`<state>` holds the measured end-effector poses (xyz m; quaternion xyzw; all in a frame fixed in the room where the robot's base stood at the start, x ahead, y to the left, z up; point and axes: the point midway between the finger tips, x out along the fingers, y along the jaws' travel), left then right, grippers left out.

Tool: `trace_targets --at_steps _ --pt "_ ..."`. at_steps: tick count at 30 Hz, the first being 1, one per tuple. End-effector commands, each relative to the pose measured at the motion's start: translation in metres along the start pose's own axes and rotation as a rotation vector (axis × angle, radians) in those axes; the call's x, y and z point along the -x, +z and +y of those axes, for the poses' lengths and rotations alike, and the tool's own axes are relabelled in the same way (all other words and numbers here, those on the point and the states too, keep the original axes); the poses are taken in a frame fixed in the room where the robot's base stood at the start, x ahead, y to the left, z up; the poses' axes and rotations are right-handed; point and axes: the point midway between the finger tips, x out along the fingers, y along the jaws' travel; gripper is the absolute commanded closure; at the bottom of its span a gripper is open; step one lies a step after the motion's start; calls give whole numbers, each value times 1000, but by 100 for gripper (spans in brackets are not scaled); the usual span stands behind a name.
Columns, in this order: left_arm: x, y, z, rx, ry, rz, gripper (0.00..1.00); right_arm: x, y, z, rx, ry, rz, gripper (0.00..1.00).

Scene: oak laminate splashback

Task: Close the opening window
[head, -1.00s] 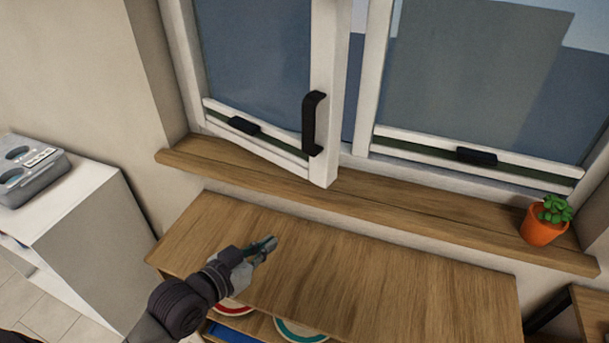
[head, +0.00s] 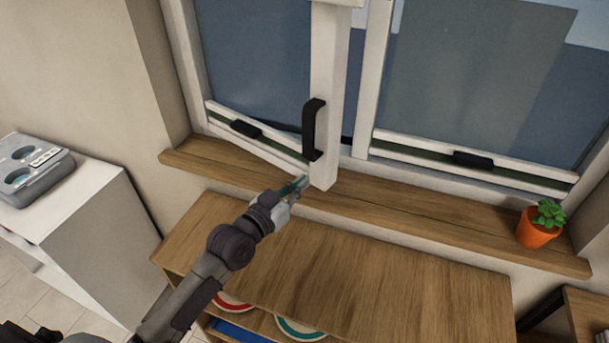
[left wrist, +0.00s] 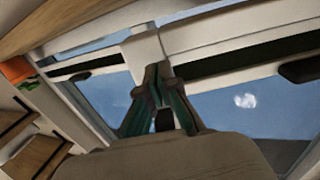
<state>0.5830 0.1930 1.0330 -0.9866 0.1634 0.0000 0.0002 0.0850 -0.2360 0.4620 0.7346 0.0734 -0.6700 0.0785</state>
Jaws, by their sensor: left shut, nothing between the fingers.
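The opening window (head: 330,100) is a white-framed sash on the left, standing ajar and swung inward over the sill. Its black handle (head: 312,130) is on the sash's free edge. My left gripper (head: 300,184) is shut and empty, close to the lower corner of the sash, just below the handle. Whether it touches the frame I cannot tell. In the left wrist view the shut fingers (left wrist: 158,80) point toward the white frame (left wrist: 143,48). My right gripper is not in view.
A wooden sill (head: 400,205) runs under the window, with a potted plant (head: 538,228) at its right end. A wooden shelf unit (head: 390,285) stands below. A white cabinet (head: 90,230) with a grey appliance (head: 32,170) is at the left. The fixed pane (head: 480,80) is at the right.

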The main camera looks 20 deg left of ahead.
Motion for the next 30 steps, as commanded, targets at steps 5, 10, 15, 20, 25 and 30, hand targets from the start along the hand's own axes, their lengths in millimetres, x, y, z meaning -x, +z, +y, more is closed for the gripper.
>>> trace_targets --at_steps 5,10,15,20,25,30 --pt "-16 -1 0 1 0 0 100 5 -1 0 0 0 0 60" --pt "-20 0 0 1 0 0 100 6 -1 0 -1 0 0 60" --pt "-20 0 0 0 0 0 100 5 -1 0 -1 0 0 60" --pt "-24 -1 -1 2 -12 2 100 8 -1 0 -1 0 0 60" --pt "-51 -4 -2 7 -74 7 100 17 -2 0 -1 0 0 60" --pt "-92 3 -2 1 -110 3 100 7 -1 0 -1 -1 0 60"
